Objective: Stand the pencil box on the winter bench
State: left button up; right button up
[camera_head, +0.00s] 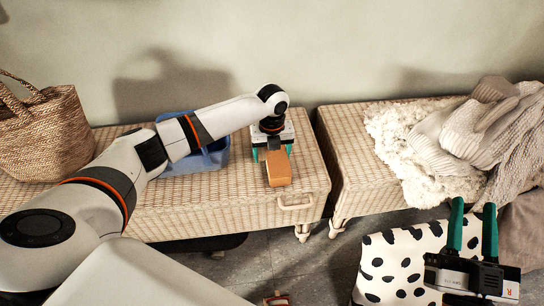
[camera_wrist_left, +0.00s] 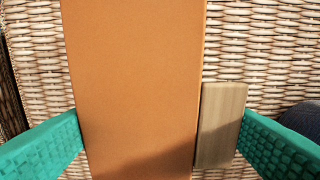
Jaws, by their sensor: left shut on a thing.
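The pencil box, an orange-brown block (camera_head: 279,172), is at the right end of the left wicker bench (camera_head: 225,205). My left gripper (camera_head: 272,155) is above it, shut on it. In the left wrist view the box (camera_wrist_left: 135,80) fills the space between the green fingers, with a pale wooden piece (camera_wrist_left: 221,125) between it and the right finger. I cannot tell whether the box touches the wicker. The winter bench, the right wicker bench (camera_head: 345,150), holds a cream fleece and grey knits. My right gripper (camera_head: 473,204) is open and empty at lower right.
A blue container (camera_head: 212,158) stands behind my left arm on the left bench. A straw bag (camera_head: 42,135) is at far left. The fleece (camera_head: 400,150) and knits (camera_head: 480,125) leave bare wicker at the winter bench's left end. A narrow gap separates the benches. A spotted white item (camera_head: 400,265) is in front.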

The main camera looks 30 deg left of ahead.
pick_arm(q)
jog(key=shift+f, duration=0.3)
pick_arm(e)
jog(key=shift+s+r+t, duration=0.2)
jog(key=shift+r+t, duration=0.2)
jog(key=shift+r, duration=0.1)
pick_arm(q)
jog(key=shift+f, duration=0.15)
jog(key=o, duration=1)
pick_arm(e)
jog(key=shift+f, duration=0.15)
